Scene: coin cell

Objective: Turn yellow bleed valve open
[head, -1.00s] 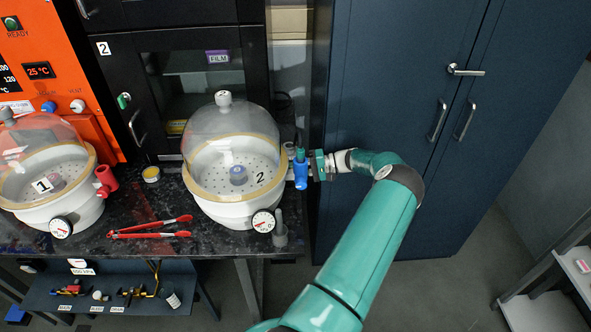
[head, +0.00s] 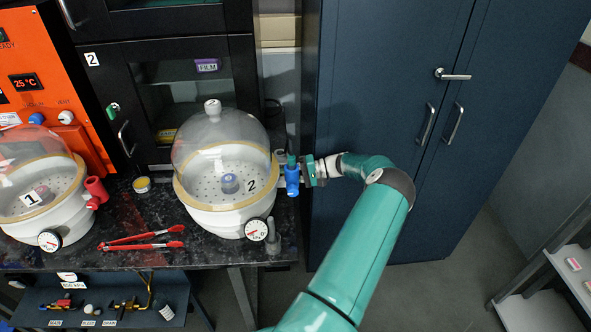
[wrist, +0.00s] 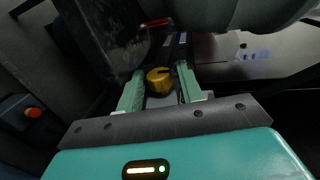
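A yellow knob (wrist: 159,80) with a dark mark across its top shows in the wrist view, between the ends of my two green fingers. My gripper (wrist: 160,88) is open, with a narrow gap on each side of the knob. I cannot tell whether the knob lies between the fingertips or just beyond them. In the head view my gripper (head: 301,170) is at the right side of glass-domed chamber 2 (head: 222,220), by a blue fitting (head: 292,181). The yellow knob is not visible there.
Chamber 1 (head: 30,228) with a red fitting (head: 96,192) stands at the left. Red tongs (head: 145,239) and a small yellow-labelled tin (head: 142,185) lie on the dark bench. A tall blue cabinet (head: 385,130) stands close to my arm. A low shelf (head: 95,315) holds small fittings.

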